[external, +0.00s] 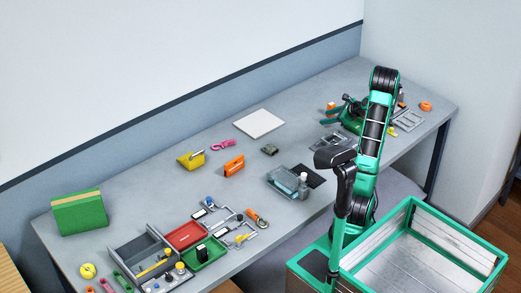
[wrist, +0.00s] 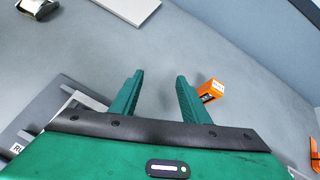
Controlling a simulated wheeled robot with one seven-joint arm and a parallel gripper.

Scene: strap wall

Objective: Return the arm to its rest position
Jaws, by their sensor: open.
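My gripper (external: 337,110) is over the right part of the grey table (external: 225,175) in the external view, partly hidden behind my raised, folded arm. In the wrist view, my gripper (wrist: 160,75) shows two green fingers spread apart with nothing between them. A small orange box (wrist: 210,90) is just right of the right finger; I cannot tell whether they touch. The box also shows in the external view (external: 331,106).
A white flat pad (external: 260,123) lies near the back wall. Small tools and trays crowd the left end, with a green box (external: 79,213). Bare table lies around the pad.

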